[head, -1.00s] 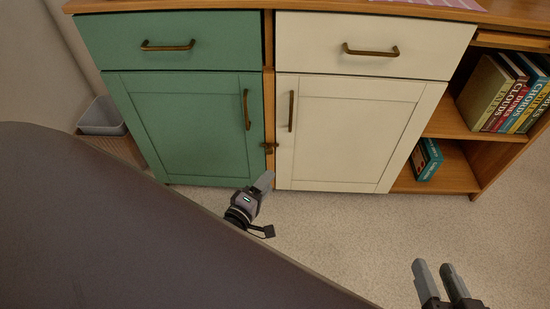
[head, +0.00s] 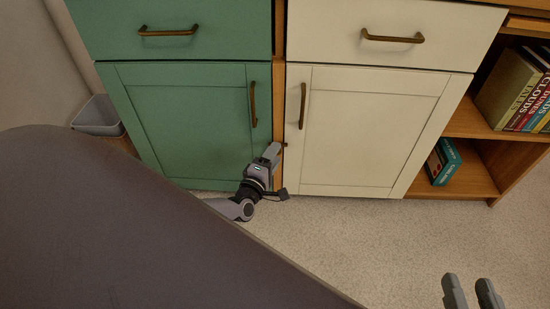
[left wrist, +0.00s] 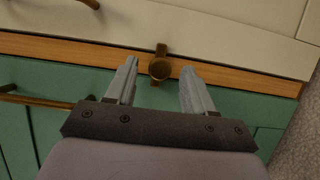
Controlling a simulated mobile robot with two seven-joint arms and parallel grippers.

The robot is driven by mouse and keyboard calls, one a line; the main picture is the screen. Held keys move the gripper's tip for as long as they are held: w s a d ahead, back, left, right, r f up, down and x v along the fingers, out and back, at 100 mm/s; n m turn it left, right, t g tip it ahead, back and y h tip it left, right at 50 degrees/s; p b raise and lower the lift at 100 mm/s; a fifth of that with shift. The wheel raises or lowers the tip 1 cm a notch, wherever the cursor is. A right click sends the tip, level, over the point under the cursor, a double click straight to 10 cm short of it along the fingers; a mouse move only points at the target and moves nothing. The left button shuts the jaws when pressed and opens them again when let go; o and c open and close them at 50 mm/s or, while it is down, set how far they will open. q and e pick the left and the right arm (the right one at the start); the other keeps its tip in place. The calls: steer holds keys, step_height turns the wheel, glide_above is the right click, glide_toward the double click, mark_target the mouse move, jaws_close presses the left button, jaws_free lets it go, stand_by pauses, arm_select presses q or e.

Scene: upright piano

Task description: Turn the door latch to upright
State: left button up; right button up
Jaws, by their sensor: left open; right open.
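The door latch (left wrist: 160,66) is a small brown piece with a round knob, on the wooden strip between the green door (head: 185,125) and the cream door (head: 375,130). In the left wrist view it lies ahead of and between the fingertips of my open left gripper (left wrist: 157,68), with a gap on both sides. In the head view only a small dark bit of the latch (head: 285,144) shows beside my left gripper (head: 272,152), which hides the rest. My right gripper (head: 470,290) is open and empty over the carpet, away from the cabinet.
Brown handles are on the green door (head: 253,104) and the cream door (head: 302,106). Shelves with books (head: 515,88) stand at the right. A grey bin (head: 98,116) is at the left. Open carpet (head: 350,235) lies in front of the cabinet.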

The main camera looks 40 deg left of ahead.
arm_select(q)
steer(key=shift+w, duration=0.5)
jaws_close()
